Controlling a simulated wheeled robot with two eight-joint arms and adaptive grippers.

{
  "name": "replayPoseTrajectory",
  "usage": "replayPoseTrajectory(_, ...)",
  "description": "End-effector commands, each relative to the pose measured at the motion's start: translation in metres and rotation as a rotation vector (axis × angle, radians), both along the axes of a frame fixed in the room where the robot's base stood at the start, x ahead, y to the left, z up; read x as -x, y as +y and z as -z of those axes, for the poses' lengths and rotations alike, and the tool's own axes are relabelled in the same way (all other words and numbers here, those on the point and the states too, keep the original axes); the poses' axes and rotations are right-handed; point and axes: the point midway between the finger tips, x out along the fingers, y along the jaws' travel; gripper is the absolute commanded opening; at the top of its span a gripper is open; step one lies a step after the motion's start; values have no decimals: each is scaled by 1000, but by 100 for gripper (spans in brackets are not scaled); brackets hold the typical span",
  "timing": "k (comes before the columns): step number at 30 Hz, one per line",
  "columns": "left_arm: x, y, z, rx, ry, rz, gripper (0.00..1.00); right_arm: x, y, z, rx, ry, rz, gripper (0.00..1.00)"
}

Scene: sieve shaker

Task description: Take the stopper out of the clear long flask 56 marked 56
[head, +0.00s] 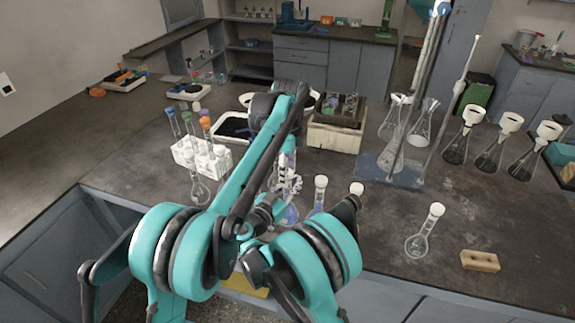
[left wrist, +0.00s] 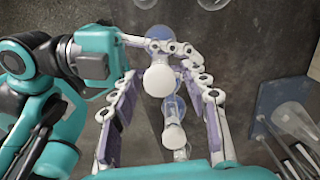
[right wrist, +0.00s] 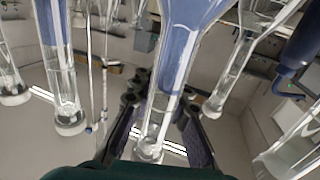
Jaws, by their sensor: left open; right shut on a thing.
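A long-necked flask with blue at its base (head: 290,215) stands near the front of the bench, partly behind my arms. Its round white stopper (left wrist: 159,79) shows from above in the left wrist view. My left gripper (head: 286,183) is open, pointing down, with its fingers on either side of the stopper; contact cannot be told. My right gripper (right wrist: 158,115) is shut on the neck of a flask (right wrist: 155,128), seen close and inverted in the right wrist view. It seems to be this same flask. The right gripper is largely hidden in the head view. No number is legible.
Other stoppered flasks (head: 320,195) stand close on the right, with one more (head: 424,235) farther right by a tan block (head: 480,260). A white tube rack (head: 200,158) is at left. A blue-based stand (head: 395,172) is behind right.

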Motion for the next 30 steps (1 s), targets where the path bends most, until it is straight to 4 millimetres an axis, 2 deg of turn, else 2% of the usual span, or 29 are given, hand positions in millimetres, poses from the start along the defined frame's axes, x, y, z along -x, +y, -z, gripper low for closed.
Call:
replayPoseTrajectory(6, 0, 0, 1, 0, 0, 0, 46, 0, 0, 0, 0, 0, 0, 0)
replayPoseTrajectory(7, 0, 0, 1, 0, 0, 0, 43, 0, 0, 0, 0, 0, 0, 0)
replayPoseTrajectory(12, 0, 0, 1, 0, 0, 0, 0, 0, 0, 0, 0, 0, 0, 0)
replayPoseTrajectory(20, 0, 0, 0, 0, 0, -39, 0, 0, 0, 0, 0, 0, 0, 0)
replayPoseTrajectory(23, 0, 0, 0, 0, 0, -179, 0, 0, 0, 0, 0, 0, 0, 0)
replayPoseTrajectory(30, -1, 0, 0, 0, -1, -756, 0, 0, 0, 0, 0, 0, 0, 0)
